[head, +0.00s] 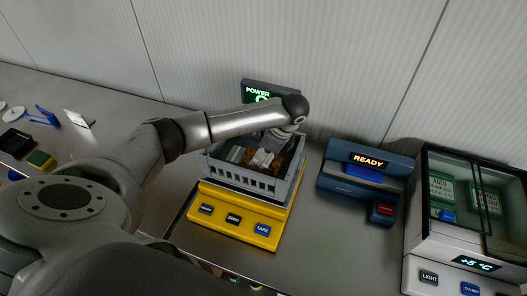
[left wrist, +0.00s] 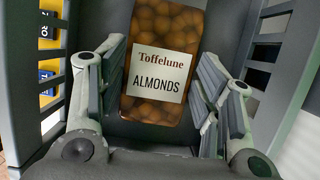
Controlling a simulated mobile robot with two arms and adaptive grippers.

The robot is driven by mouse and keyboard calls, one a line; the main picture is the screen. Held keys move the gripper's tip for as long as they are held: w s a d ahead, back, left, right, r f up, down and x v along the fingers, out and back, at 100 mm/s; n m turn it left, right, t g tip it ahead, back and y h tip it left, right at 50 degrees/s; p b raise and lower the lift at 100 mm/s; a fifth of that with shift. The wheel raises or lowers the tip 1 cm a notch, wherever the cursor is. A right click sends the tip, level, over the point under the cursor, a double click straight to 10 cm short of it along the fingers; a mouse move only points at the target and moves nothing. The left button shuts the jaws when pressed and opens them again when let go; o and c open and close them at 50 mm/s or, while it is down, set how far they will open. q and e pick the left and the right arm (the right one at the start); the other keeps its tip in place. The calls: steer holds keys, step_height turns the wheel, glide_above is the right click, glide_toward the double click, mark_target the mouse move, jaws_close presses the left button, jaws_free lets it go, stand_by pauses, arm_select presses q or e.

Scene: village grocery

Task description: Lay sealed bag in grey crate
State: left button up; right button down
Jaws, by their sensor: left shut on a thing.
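The sealed bag (left wrist: 155,110) is clear with brown almonds inside and a white label reading "Toffelune ALMONDS". My left gripper (left wrist: 165,95) is shut on it, with a finger along each side. The grey crate (head: 240,180) has slatted walls and stands on the yellow scale (head: 222,225). In the head view my left gripper (head: 263,155) reaches down inside the crate, and brown parts of the bag (head: 257,163) show there. The crate wall (left wrist: 83,55) flanks the bag in the left wrist view. Whether the bag touches the crate floor is hard to tell. My right gripper is out of view.
The scale's display (head: 258,92) stands behind the crate, partly hidden by my arm. A blue device (head: 365,175) reading "READY" is to the right, then a glass-fronted cooler (head: 465,215). Small items, including a dark box (head: 15,143), lie at far left. Bare counter lies between.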

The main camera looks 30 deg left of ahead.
arm_select(q)
steer(key=shift+s+f, duration=0.1)
steer(key=o, duration=1.7)
steer(key=shift+c, duration=0.2)
steer(key=b+v, duration=0.3)
steer(key=v, duration=0.4)
steer(key=shift+d+r, duration=0.15)
steer(key=shift+r, duration=0.15)
steer(key=p+v, duration=0.1)
steer(key=v, duration=0.3)
steer(key=shift+r, duration=0.3)
steer(key=shift+f, duration=0.1)
